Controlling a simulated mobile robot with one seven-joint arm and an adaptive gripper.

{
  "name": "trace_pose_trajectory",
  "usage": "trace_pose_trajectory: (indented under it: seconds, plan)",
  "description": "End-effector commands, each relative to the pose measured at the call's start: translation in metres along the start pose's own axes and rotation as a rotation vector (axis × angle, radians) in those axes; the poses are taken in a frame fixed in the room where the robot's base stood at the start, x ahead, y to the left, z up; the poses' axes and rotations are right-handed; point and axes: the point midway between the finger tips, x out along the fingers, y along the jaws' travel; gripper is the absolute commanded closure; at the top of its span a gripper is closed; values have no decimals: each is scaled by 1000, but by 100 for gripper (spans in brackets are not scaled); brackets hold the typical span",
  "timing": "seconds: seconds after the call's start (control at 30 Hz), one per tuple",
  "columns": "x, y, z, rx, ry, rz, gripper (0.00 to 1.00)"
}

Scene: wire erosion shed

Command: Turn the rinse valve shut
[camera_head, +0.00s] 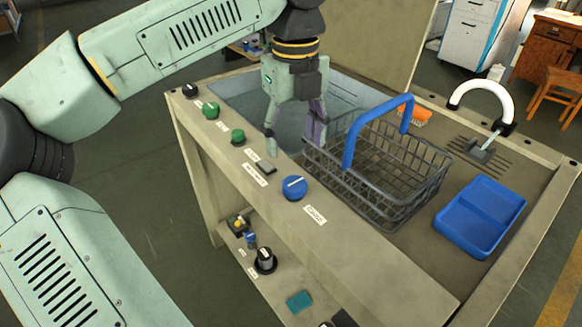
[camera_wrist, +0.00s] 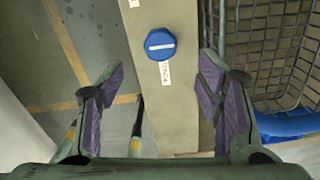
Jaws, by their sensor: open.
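A round blue knob (camera_head: 294,187) with a white line across its top sits on the front ledge of the grey bench, beside a white label too small to read for certain. I take it to be the rinse valve. In the wrist view the blue knob (camera_wrist: 160,44) lies ahead between my fingers, its white line running roughly across the picture.
A dark wire basket (camera_head: 420,190) with a raised blue handle (camera_head: 350,140) stands close right of my gripper. Green knobs (camera_head: 238,136) and a black switch (camera_head: 269,169) share the ledge. A blue tray (camera_head: 480,215) and a white curved spout (camera_head: 482,88) are farther right.

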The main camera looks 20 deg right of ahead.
Motion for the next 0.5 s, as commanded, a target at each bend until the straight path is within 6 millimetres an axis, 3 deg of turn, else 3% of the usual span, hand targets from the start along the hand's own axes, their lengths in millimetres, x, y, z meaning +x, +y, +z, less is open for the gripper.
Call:
trace_pose_trajectory:
  seconds: [0.3, 0.5]
  plan:
    - [58, 0, -1, 5, 6, -2, 40]
    - [86, 0, -1, 3, 4, -3, 40]
